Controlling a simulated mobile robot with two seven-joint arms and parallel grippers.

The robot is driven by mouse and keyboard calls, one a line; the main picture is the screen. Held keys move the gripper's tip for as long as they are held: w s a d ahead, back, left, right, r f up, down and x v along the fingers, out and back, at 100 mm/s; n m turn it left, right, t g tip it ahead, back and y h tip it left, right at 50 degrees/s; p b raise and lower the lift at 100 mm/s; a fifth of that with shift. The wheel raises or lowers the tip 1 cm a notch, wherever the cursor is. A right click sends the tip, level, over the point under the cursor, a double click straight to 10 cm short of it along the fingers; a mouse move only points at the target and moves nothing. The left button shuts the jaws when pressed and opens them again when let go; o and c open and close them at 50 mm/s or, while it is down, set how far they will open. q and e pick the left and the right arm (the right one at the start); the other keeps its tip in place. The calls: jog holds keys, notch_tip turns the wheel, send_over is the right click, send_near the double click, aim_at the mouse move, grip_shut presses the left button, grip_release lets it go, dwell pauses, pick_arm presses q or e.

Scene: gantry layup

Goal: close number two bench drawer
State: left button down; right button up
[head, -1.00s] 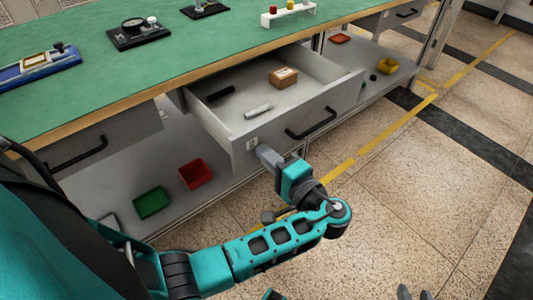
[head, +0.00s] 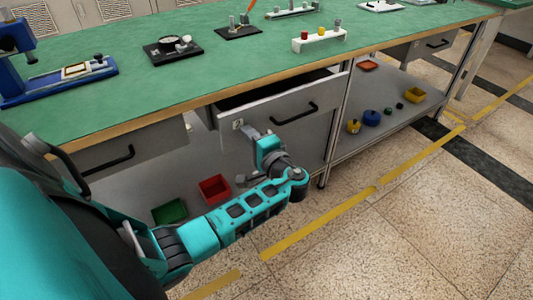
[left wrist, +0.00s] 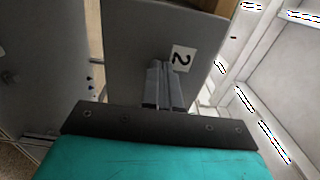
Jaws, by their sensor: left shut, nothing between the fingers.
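The number two bench drawer (head: 270,118) is under the green bench top, with a dark gap showing above its grey front, so it stands partly open. Its black bar handle (head: 295,113) is right of the middle of the front. The left wrist view shows a white label with a 2 (left wrist: 183,59) on the grey drawer front (left wrist: 140,35). My left gripper (head: 246,130) is shut and empty, its fingertips at the left part of the front beside the label. In the left wrist view the fingers (left wrist: 164,68) point at the front; I cannot tell whether they touch it. My right gripper is out of view.
Another drawer front (head: 150,137) is at the left under the bench top (head: 210,75). A red bin (head: 214,188) and a green bin (head: 169,211) are on the lower shelf, with a yellow bin (head: 414,95) farther right. The floor (head: 400,215) in front is clear.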

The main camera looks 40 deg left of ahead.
pick_arm(q)
jog(key=b+x, duration=0.2)
jog(key=x, duration=0.7)
jog(key=shift+f, duration=0.15)
jog(key=shift+a, duration=0.25)
jog(key=shift+w+a+r, duration=0.1)
jog(key=shift+a+r, duration=0.1)
jog(key=shift+r, duration=0.05)
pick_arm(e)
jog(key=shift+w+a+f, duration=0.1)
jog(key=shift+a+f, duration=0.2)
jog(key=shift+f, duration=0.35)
pick_arm(q)
jog(key=shift+a+r, duration=0.1)
jog(key=shift+r, duration=0.05)
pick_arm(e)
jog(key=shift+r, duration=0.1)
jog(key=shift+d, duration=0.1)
